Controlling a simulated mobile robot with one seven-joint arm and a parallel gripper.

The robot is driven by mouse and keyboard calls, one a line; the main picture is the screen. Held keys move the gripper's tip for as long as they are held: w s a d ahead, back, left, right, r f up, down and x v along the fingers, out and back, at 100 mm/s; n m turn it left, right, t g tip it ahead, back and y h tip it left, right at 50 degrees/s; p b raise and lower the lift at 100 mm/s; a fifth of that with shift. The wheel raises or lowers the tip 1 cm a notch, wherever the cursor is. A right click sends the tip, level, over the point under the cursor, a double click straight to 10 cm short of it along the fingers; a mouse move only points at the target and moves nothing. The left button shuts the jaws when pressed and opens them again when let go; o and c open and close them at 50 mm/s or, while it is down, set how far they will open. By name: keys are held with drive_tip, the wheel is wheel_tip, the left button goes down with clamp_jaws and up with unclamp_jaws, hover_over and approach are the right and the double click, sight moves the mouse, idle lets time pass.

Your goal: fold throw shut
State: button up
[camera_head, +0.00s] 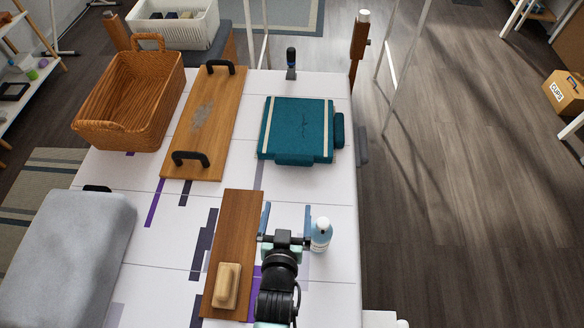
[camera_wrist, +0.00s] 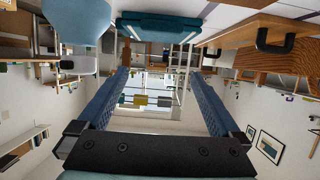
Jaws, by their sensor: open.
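A teal throw (camera_head: 298,128) with cream stripes lies in a flat, roughly square stack on the white table. A short teal flap (camera_head: 339,130) sticks out at its right edge and another (camera_head: 295,160) at its near edge. My gripper (camera_head: 286,210) is open and empty, nearer the front of the table than the throw and apart from it. In the wrist view the two blue fingers (camera_wrist: 157,78) are spread wide with nothing between them. The throw (camera_wrist: 157,28) shows there at the top, beyond the fingertips.
A pale blue bottle (camera_head: 320,236) stands close right of my gripper. A brown board (camera_head: 236,222) with a tan brush or block (camera_head: 228,286) lies to the left. A handled board (camera_head: 207,120), wicker basket (camera_head: 118,100) and grey cushion-like slab (camera_head: 65,245) fill the left side. A dark upright post (camera_head: 291,62) stands behind the throw.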

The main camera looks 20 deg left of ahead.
drive_tip(key=shift+g, duration=0.3)
drive_tip(key=w+f+b, duration=0.2)
drive_tip(key=w+a+f+b, duration=0.1)
drive_tip(key=f+b, duration=0.1)
drive_tip(key=b, duration=0.1)
drive_tip(key=w+a+f+b, duration=0.1)
drive_tip(key=w+f+b, duration=0.1)
drive_tip(key=shift+w+a+f+b, duration=0.15)
drive_tip(key=shift+w+f+b, duration=0.05)
drive_tip(key=shift+w+b, duration=0.1)
drive_tip(key=shift+w+a+f+b, duration=0.1)
drive_tip(key=shift+w+a+b, duration=0.1)
drive_tip(key=shift+w+b, duration=0.45)
drive_tip(key=shift+p, duration=0.3)
drive_tip(key=p+v, duration=0.8)
drive_tip(key=v, duration=0.2)
